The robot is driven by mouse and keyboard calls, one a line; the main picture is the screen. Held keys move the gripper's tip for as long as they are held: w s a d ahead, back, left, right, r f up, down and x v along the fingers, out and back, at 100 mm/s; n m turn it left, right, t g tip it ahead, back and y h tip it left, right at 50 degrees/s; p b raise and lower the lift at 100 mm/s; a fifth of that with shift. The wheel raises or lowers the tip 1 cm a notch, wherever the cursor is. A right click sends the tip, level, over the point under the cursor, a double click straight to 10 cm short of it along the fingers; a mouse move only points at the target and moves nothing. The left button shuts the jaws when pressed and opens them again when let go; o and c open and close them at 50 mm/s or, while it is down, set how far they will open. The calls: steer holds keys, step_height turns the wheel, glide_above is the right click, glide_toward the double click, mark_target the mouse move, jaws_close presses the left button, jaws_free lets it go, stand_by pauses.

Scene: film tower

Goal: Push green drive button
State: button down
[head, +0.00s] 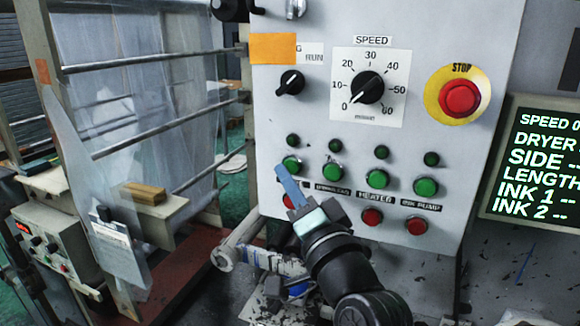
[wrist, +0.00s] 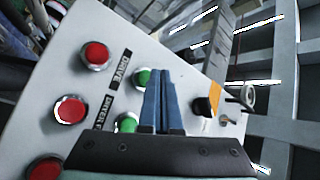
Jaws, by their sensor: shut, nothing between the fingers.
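The green drive button (head: 292,165) is the leftmost of a row of green buttons on the grey control panel. In the wrist view the green drive button (wrist: 142,77) shows beside the DRIVE label (wrist: 123,69), partly covered by the fingers. My gripper (head: 281,169) is shut and empty, its blue fingers pointing up at the panel. Its tips appear just left of and slightly below the button in the head view. In the wrist view my gripper (wrist: 162,72) has its tips just right of the button. I cannot tell whether they touch the panel.
A red button (head: 290,200) sits below the drive button, partly behind my gripper. Other green and red buttons line up to the right. A speed dial (head: 368,88) and a red stop button (head: 460,98) are higher up. A metal-railed frame (head: 150,60) stands left of the panel.

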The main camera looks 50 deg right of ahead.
steer(key=shift+w+d, duration=0.1)
steer(key=shift+d, duration=0.1)
stand_by(0.6)
steer(key=shift+w+d, duration=0.1)
steer(key=shift+d, duration=0.1)
steer(key=shift+w+d+b, duration=0.15)
steer(key=shift+d+b, duration=0.25)
steer(key=shift+d, duration=0.05)
stand_by(0.7)
steer(key=shift+a, duration=0.15)
steer(key=shift+s+a+p, duration=0.3)
steer(key=shift+s+a, duration=0.05)
steer(key=shift+a, duration=0.3)
steer(key=shift+s+a+p, duration=0.3)
steer(key=shift+a, duration=0.45)
steer(key=shift+s+a+p, duration=0.25)
steer(key=shift+s+a, duration=0.1)
steer(key=shift+a, duration=0.45)
steer(key=shift+s+a+p, duration=0.3)
steer(key=shift+a, duration=0.45)
